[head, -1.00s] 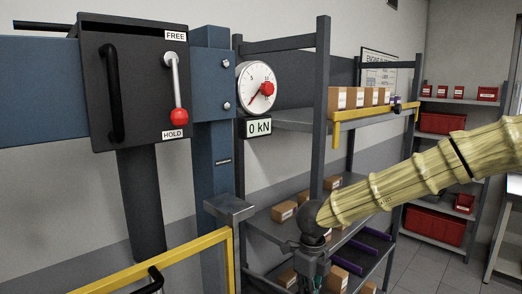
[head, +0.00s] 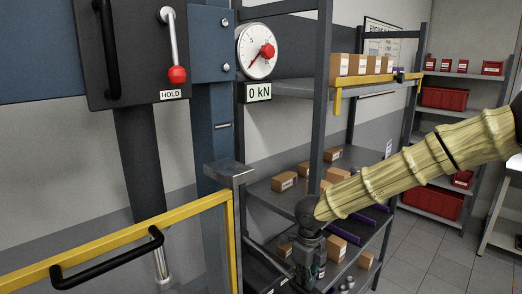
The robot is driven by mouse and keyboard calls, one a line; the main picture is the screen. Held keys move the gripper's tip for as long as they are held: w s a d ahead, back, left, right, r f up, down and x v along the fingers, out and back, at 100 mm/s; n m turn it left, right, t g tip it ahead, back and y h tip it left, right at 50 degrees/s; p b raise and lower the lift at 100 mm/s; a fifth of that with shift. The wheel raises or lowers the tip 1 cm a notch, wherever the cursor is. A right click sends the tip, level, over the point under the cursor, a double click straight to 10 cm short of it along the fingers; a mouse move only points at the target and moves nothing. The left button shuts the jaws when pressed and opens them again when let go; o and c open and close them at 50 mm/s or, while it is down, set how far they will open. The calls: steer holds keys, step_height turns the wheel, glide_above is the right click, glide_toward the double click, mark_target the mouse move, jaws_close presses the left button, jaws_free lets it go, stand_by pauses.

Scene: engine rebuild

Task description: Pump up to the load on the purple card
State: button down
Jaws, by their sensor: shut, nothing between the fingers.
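The round dial gauge (head: 256,50) has a red hub and a needle toward the lower left. Under it the load display (head: 257,92) reads "0 kN". The valve lever (head: 170,40) hangs down, its red knob (head: 177,74) just above the HOLD label (head: 171,95). I cannot make out a purple card or a pump handle. My arm reaches in from the right in a pale yellow sleeve, and its wrist bends down in front of the shelves, right of the press. The gripper's fingers are not visible in the head view.
A yellow guard frame (head: 195,211) with a black handle (head: 107,260) crosses the lower left, before a chrome rod (head: 160,263). A grey bracket (head: 229,173) juts from the blue post (head: 212,130). Shelves with cardboard boxes (head: 285,181) stand behind my arm. Floor shows at right.

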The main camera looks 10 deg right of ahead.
steer(key=shift+f+b, duration=0.35)
steer(key=shift+f, duration=1.25)
step_height(320, 180, up, 16)
steer(key=p, duration=1)
steer(key=shift+r, duration=0.2)
steer(key=shift+f, duration=0.1)
steer(key=shift+f+b, duration=0.3)
steer(key=shift+f, duration=0.75)
